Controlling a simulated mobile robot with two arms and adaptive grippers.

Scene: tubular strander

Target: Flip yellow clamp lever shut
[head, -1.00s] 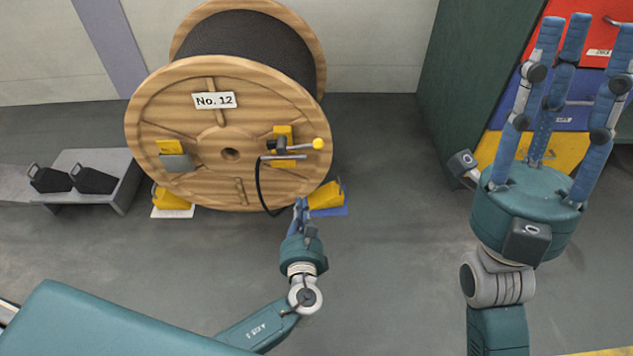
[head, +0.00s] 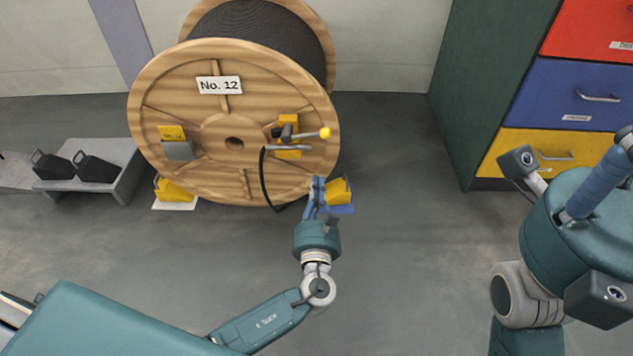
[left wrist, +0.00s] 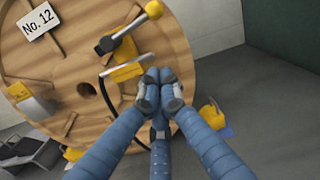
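The yellow clamp (head: 289,122) is on the front face of the wooden reel (head: 205,110), right of its hub. Its lever has a yellow ball knob (head: 324,133) that points right in the head view. In the left wrist view the clamp (left wrist: 125,50) and knob (left wrist: 154,10) are beyond the fingertips. My left gripper (head: 316,182) is below the clamp and apart from the lever. Its blue fingertips (left wrist: 160,76) are together, with nothing visible between them. My right gripper (head: 600,185) is at the right edge, its fingertips out of frame.
A black cable (head: 264,180) hangs from the clamp area. Yellow chocks (head: 338,192) flank the reel's foot. A low grey bench (head: 125,165) with dark weights (head: 95,168) is at left. A drawer cabinet (head: 570,95) is at right. Floor between reel and cabinet is clear.

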